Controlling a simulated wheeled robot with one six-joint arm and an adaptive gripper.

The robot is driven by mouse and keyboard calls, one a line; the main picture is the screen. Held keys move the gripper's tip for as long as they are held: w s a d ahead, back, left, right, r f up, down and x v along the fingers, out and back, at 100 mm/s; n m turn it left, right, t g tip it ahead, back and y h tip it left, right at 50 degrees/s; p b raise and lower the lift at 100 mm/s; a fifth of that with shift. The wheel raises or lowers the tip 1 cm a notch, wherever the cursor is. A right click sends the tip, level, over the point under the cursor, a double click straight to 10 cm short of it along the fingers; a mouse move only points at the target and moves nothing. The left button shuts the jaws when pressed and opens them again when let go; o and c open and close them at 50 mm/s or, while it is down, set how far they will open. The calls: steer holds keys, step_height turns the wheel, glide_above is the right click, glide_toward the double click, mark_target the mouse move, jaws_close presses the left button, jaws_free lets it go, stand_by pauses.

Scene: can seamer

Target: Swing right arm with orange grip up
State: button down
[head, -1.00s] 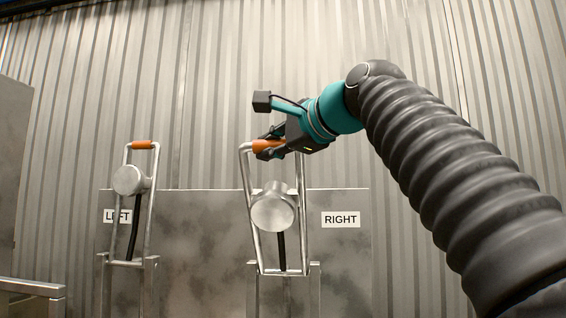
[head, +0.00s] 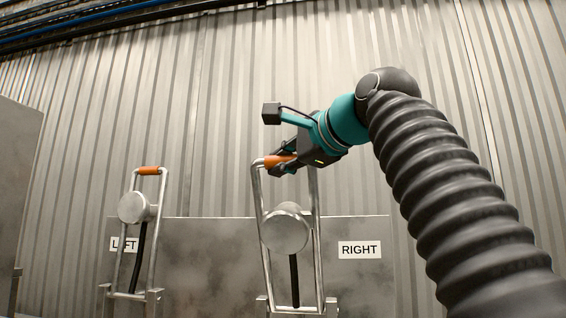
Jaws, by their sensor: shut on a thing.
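The right arm (head: 261,210) is a tall steel frame with an orange grip (head: 272,161) across its top. It stands nearly upright, left of the RIGHT label (head: 360,250). My gripper (head: 282,163) is shut on the orange grip, coming in from the right. The grip's right part is hidden by the gripper. A round metal disc (head: 287,229) sits in the frame with a black strip below it. My wrist covers the frame's top right corner.
The left arm (head: 161,220), with its own orange grip (head: 148,171), stands upright beside the LEFT label (head: 122,244). A grey metal panel (head: 215,260) is behind both. A grey cabinet (head: 18,190) is at the left edge. The corrugated wall (head: 220,110) fills the back.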

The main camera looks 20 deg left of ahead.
steer(key=c, duration=1.1)
jaws_free()
steer(key=shift+a, duration=0.1)
